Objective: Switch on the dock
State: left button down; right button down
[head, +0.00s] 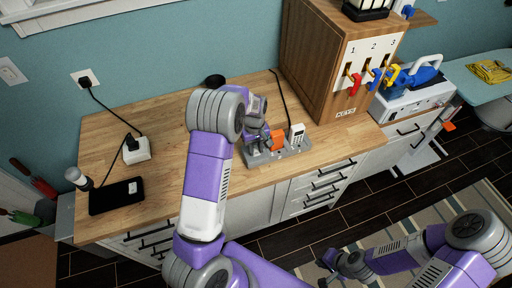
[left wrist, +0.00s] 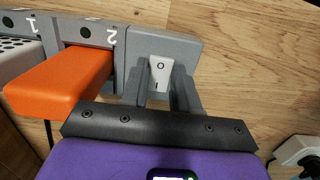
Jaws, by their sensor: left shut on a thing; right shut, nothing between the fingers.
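The grey dock (head: 266,157) sits on the wooden counter, and its end shows close up in the left wrist view (left wrist: 187,46). A white rocker switch (left wrist: 160,74) marked O and I is on that end. My left gripper (head: 262,139) is over it, its two fingers (left wrist: 161,90) on either side of the switch and shut on it. An orange block (left wrist: 60,82) stands in slot 2 and a white perforated one (left wrist: 15,50) in slot 1. The round indicators by the numbers look dark. My right gripper (head: 336,268) is shut and empty, low over the floor.
The counter left of my arm is partly clear.

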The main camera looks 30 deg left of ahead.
pick_arm(q)
jog(key=shift+w+a+r+g+h+p, duration=0.1)
jog(key=shift+w+a+g+h+p, duration=0.1)
jog(key=shift+g+h+p, duration=0.35)
jog(key=c, duration=0.8)
grip_release()
jog(key=shift+c, duration=0.2)
jog(key=v, duration=0.7)
jog(key=shift+w+a+r, duration=0.15)
jog(key=shift+r, duration=0.1)
jog(key=shift+r, duration=0.1)
